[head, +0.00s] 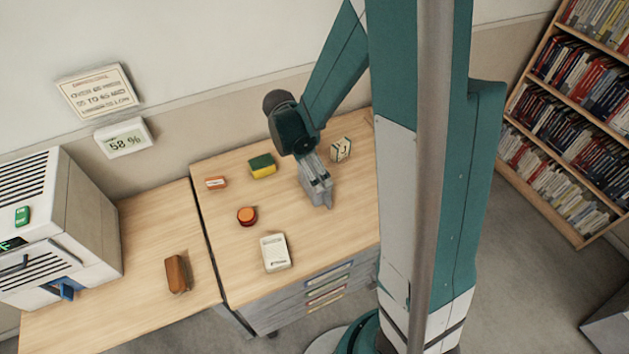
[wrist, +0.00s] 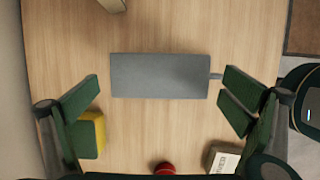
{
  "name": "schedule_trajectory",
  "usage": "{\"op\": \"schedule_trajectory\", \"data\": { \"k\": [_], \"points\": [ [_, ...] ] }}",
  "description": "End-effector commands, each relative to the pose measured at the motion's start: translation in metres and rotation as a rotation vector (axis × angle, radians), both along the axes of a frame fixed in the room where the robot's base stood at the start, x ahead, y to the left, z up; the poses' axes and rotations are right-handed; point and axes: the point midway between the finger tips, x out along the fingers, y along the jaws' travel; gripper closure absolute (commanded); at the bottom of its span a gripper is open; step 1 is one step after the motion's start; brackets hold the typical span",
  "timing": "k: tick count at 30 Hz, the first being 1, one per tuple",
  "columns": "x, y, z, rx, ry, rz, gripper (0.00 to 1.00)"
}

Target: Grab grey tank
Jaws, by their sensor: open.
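The grey tank is a plain grey rectangular block (wrist: 150,76) with a short thin stub on its right end in the wrist view. It lies on the wooden desk between my gripper's spread fingers (wrist: 160,98). There is a gap on both sides, and neither finger appears to touch it. In the head view my gripper (head: 314,172) is over the right part of the desk, and the grey tank (head: 321,197) shows under it, partly hidden by the fingers. My gripper is open and empty.
A yellow and green sponge (head: 262,167) is near the left finger in the wrist view. A red-orange round item (head: 247,216), a white box (head: 275,253), a small orange box (head: 216,183) and a small patterned box (head: 341,149) stand around on the desk (head: 228,267).

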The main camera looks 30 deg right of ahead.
Motion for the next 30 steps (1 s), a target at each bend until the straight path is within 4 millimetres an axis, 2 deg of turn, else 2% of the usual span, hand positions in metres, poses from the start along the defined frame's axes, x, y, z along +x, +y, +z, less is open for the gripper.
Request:
{"op": "schedule_trajectory", "data": {
  "k": [3,10,30],
  "points": [
    [0.0,-0.004,-0.013,0.0,0.0,0.0,0.0],
    [0.0,-0.009,-0.028,0.0,0.0,0.0,0.0],
    [0.0,-0.01,-0.031,0.0,0.0,0.0,0.01]
  ]
}}
